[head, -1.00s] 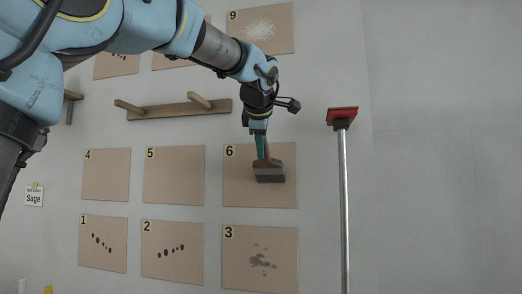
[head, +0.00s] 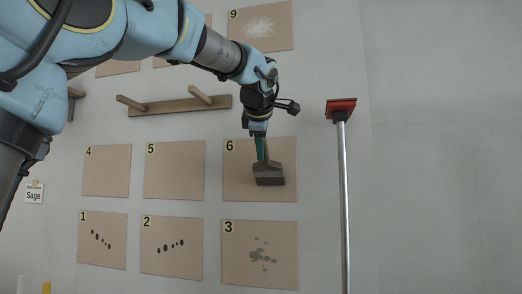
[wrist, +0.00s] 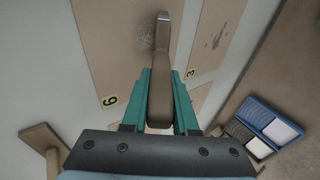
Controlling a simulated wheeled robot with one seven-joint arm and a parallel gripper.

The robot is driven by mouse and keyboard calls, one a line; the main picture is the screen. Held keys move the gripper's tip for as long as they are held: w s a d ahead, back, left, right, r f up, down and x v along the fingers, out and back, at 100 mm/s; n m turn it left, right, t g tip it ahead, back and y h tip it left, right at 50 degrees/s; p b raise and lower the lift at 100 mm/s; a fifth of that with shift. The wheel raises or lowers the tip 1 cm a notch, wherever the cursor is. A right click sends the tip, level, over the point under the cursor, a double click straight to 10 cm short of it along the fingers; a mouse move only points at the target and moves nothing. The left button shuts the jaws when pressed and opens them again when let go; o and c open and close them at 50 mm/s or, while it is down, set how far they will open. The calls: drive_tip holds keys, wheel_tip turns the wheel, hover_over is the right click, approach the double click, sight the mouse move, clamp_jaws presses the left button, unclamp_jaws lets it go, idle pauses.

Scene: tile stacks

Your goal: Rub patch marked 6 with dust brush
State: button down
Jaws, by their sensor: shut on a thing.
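The patch marked 6 (head: 237,188) is a tan square on the wall in the head view, in the row above the patch marked 3. In the wrist view, patch 6 (wrist: 115,55) shows a faint pale speckled mark beside the brush. The dust brush (head: 269,177) has a brown handle and a dark wide head, and lies over the middle and right of patch 6; I cannot tell whether its bristles touch. My gripper (head: 261,149) is shut on its handle, with teal fingers either side. The wrist view shows the handle (wrist: 160,95) between the fingers (wrist: 161,105).
A wooden peg rail (head: 180,105) juts from the wall up and left of patch 6. A red-headed pole (head: 344,200) stands to the right. A blue tray (wrist: 265,125) shows in the wrist view.

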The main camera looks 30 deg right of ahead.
drive_tip(key=shift+s+a+f+b, duration=0.1)
drive_tip(key=shift+s+a+b, duration=0.85)
drive_tip(key=shift+b, duration=0.2)
drive_tip(key=shift+s+a+b, duration=1.2)
drive_tip(key=shift+s+a, duration=0.2)
drive_tip(key=shift+s, duration=0.2)
